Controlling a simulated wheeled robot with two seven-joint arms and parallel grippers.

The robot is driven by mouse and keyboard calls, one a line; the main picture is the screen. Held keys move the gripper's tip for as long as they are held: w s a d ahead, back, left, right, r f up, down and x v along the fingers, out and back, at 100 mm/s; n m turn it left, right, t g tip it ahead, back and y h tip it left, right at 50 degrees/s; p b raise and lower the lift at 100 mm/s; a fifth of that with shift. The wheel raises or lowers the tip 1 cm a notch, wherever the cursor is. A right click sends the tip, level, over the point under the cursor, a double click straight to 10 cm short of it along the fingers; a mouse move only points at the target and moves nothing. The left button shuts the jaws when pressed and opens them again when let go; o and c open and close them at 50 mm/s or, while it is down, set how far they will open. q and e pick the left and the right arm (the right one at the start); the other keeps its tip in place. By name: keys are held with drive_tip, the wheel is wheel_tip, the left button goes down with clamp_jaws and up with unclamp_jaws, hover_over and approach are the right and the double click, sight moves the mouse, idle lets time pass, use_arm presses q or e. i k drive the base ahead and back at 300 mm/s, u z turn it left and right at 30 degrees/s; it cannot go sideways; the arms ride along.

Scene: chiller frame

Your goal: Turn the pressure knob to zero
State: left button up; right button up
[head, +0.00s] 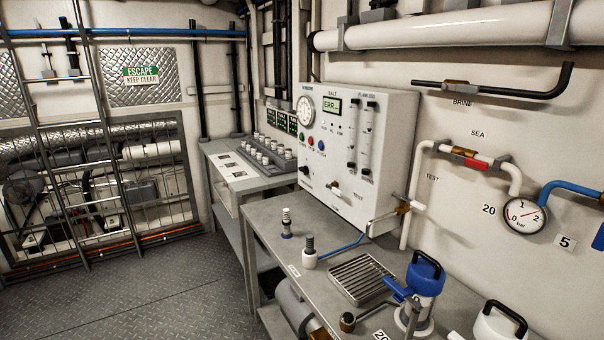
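A white control panel box (376,178) stands on the grey bench against the right wall. Its front carries a round dial gauge (305,112), a small display (332,105) reading "ERR", and coloured buttons in a row. A dark round knob (304,169) sits low on the left of the front. Several black knobs sit at the ends of two vertical tubes on the right of the front. The labels are too small to tell which knob is for pressure, and no knob's setting can be read. Neither of my grippers is in view.
The bench (290,240) holds white fittings, a metal grate (361,278) and a blue-topped canister (425,277) with a black handle. Pipes and a bar gauge (524,215) are on the right wall. A ladder (97,100) stands at left. The chequered floor (150,290) is clear.

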sight(304, 170)
drive_tip(key=u, duration=1.45)
drive_tip(key=i, duration=3.2)
drive_tip(key=z, duration=4.1)
